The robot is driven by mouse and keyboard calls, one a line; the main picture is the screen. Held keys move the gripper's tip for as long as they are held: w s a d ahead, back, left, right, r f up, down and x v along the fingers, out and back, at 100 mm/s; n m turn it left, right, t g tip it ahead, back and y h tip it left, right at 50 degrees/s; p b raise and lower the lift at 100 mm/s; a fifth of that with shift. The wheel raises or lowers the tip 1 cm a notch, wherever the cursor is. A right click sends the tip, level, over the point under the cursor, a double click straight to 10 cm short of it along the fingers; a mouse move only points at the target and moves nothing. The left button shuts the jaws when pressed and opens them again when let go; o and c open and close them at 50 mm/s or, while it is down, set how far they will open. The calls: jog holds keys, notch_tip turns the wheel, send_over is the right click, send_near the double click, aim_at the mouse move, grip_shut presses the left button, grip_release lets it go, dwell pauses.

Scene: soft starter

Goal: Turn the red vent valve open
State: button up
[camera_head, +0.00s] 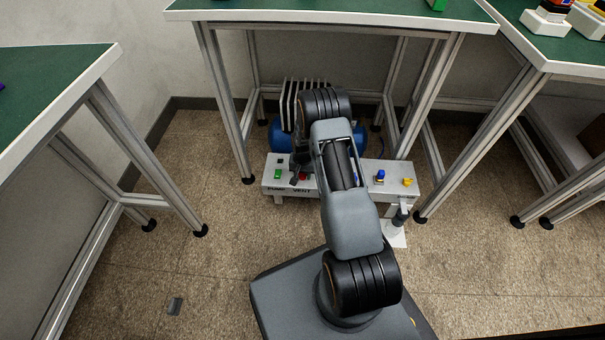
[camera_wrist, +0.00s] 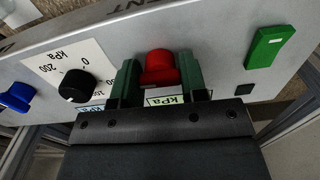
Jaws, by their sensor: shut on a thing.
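The red vent valve (camera_wrist: 160,68) is a red knob on a pale grey panel (camera_wrist: 215,50), below the printed word VENT in the wrist view. My gripper (camera_wrist: 160,82) has its two green fingers on either side of the red knob, shut on it. In the head view the red valve (camera_head: 303,176) shows only in part beside my gripper (camera_head: 298,168), and my arm hides the middle of the panel.
A green rocker (camera_wrist: 268,47), a black dial (camera_wrist: 76,86) with a kPa scale and a blue knob (camera_wrist: 17,97) flank the valve. A yellow knob (camera_head: 407,182) sits at the panel's right end. Green-topped tables (camera_head: 330,14) stand around; open floor lies left.

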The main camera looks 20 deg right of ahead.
jog(key=m, duration=0.8)
jog(key=shift+m+p, duration=0.3)
jog(key=m, duration=0.4)
jog(key=shift+w+m, duration=0.1)
jog(key=shift+m, duration=2.3)
jog(key=o, duration=0.8)
notch_tip(320, 180, up, 14)
jog(key=p, duration=0.5)
